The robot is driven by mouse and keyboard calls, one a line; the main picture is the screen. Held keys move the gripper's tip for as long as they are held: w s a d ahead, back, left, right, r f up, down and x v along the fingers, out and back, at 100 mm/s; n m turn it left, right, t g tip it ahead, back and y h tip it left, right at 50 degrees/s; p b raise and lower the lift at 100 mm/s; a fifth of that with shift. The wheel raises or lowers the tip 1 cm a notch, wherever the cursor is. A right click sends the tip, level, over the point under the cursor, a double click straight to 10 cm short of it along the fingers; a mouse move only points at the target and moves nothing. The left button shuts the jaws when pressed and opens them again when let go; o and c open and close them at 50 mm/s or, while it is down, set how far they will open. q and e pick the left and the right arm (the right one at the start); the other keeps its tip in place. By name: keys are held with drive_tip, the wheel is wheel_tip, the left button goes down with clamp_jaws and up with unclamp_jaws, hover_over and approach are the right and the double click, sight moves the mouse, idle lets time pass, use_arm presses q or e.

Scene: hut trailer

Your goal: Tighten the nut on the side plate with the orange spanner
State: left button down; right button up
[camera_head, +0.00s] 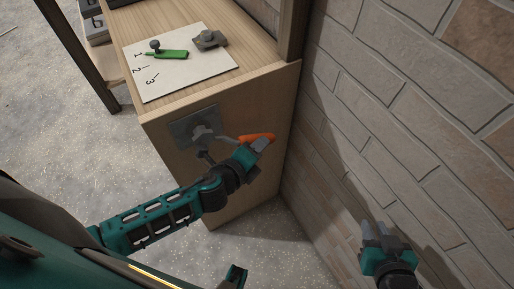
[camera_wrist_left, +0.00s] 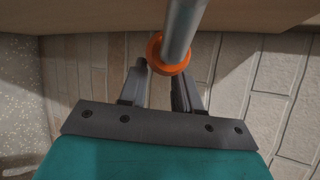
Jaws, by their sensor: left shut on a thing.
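The orange spanner has an orange handle (camera_head: 258,137) and a grey shaft pointing left toward the nut (camera_head: 203,133). The nut sits on the grey side plate (camera_head: 180,130) on the cabinet's side face. The spanner's head is close to the nut; I cannot tell whether it is seated around it. My left gripper (camera_head: 259,146) is shut on the orange handle. In the left wrist view, the orange handle end (camera_wrist_left: 168,56) and the grey shaft (camera_wrist_left: 184,22) show between the fingers (camera_wrist_left: 158,88). My right gripper (camera_head: 374,232) is empty by the brick wall, its fingers apart.
The brick wall (camera_head: 400,110) stands close on the right. The speckled floor (camera_head: 60,110) is clear at left.

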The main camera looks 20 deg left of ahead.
use_arm(q)
drive_tip(key=shift+w+a, duration=0.2)
idle(0.4)
drive_tip(key=shift+w+a, duration=0.55)
drive_tip(key=shift+a, duration=0.1)
drive_tip(key=shift+r+p, duration=0.1)
drive_tip(key=shift+p, duration=0.4)
drive_tip(key=f+g+p, duration=0.1)
drive_tip(key=s+a+f+y+p, duration=0.1)
drive_tip(key=p, duration=0.1)
drive_tip(key=f+g+p, duration=0.1)
drive_tip(key=shift+s+a+m+g+y, duration=0.3)
drive_tip(key=shift+m+y, duration=0.1)
